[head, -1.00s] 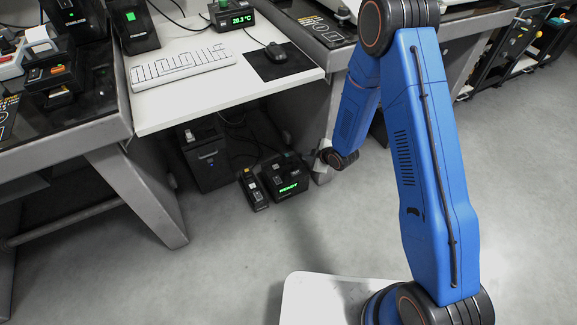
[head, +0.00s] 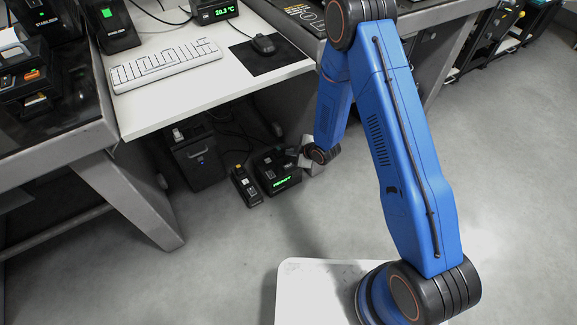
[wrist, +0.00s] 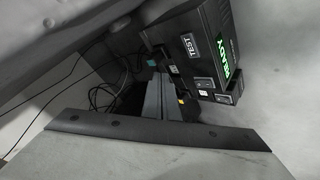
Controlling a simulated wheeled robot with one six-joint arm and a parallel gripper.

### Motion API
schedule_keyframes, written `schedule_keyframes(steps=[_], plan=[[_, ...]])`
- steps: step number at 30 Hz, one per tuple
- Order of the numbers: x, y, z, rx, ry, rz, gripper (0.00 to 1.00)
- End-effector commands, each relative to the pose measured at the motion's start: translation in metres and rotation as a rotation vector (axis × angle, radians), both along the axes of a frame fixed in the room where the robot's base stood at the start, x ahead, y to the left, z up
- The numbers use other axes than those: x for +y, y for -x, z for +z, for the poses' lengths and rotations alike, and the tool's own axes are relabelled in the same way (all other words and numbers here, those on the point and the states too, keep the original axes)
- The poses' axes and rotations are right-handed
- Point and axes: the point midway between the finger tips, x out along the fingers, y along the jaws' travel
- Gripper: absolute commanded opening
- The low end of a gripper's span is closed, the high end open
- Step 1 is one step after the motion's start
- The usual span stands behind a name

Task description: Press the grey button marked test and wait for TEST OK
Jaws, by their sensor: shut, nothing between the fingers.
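A black box (head: 278,174) with a green READY display (head: 286,183) stands on the floor under the desk. In the wrist view the black box (wrist: 205,35) is tilted at upper right, with a white-on-black TEST label (wrist: 190,45) and the READY display (wrist: 226,56). I cannot clearly make out the grey button itself. My gripper (head: 300,157) is low, close to the right side of the box in the head view. Its closed grey fingers (wrist: 157,88) point toward the box in the wrist view; nothing is between them. I cannot tell whether they touch it.
A smaller black device (head: 245,187) with a yellow top part stands left of the box. A dark computer tower (head: 200,160) and loose cables are behind. The desk (head: 215,88) overhangs them, with a keyboard (head: 165,66) and mouse (head: 263,45). Floor in front is clear.

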Motion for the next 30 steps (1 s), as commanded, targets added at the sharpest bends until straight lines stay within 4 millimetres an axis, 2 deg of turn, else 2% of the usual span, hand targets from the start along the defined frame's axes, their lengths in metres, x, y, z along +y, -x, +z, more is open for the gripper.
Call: schedule_keyframes(steps=[9, 15, 21, 30], plan=[[0.0, 0.001, -0.039, 0.002, 0.0, 0.001, 0.0], [0.0, 0.0, -0.057, 0.001, 0.0, 0.001, 0.0], [0.0, 0.0, -0.065, -0.001, 0.001, 0.001, 0.0], [0.0, 0.0, -0.066, -0.001, 0.0, 0.0, 0.0]])
